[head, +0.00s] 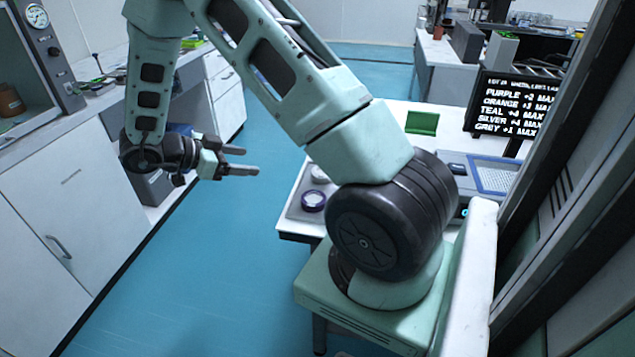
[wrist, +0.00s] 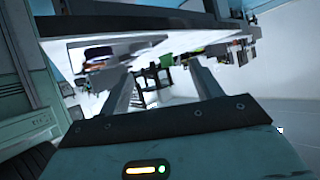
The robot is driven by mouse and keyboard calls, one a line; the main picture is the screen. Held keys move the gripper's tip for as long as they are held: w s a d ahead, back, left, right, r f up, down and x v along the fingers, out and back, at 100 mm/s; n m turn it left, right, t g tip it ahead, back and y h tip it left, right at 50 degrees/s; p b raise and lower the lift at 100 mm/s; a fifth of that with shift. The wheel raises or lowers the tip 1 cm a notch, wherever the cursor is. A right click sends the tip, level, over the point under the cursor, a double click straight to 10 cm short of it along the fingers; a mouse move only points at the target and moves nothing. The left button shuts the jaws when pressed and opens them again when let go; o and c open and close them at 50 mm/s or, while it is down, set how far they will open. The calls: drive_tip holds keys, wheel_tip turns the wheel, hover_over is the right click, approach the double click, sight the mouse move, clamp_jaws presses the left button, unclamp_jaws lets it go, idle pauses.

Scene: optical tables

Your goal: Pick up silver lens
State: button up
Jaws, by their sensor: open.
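My gripper (head: 249,161) is open and empty, held in the air over the blue floor, left of the white table (head: 292,226). In the wrist view its two fingers (wrist: 162,88) stand apart with nothing between them. On the table's near left corner is a grey tray (head: 294,209). A purple-rimmed round lens (head: 313,201) lies on it. A pale, greyish round lens (head: 319,174) lies behind that, partly hidden by my arm; I cannot tell whether it is the silver one. My arm hides the rest of the tray.
A black screen (head: 513,105) listing colours, silver among them, stands on the table. A green object (head: 422,123) and a device with a blue-framed panel (head: 494,177) are also there. White cabinets (head: 75,215) line the left. The blue floor (head: 215,255) between is clear.

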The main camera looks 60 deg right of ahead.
drive_tip(key=s+d+f+g, duration=0.1)
drive_tip(key=s+d, duration=0.1)
drive_tip(key=s, duration=0.1)
drive_tip(key=s+d+f+m+g, duration=0.1)
drive_tip(key=s+d+f, duration=0.1)
drive_tip(key=s+d, duration=0.1)
drive_tip(key=s+d+f+g+p, duration=0.1)
drive_tip(key=s+d, duration=0.2)
drive_tip(key=shift+s+f+y, duration=0.25)
drive_tip(key=shift+y, duration=0.05)
drive_tip(key=shift+p+x, duration=0.6)
drive_tip(key=shift+x, duration=2.65)
drive_tip(key=shift+w+d, duration=0.1)
drive_tip(key=shift+d, duration=0.05)
drive_tip(key=c, duration=0.8)
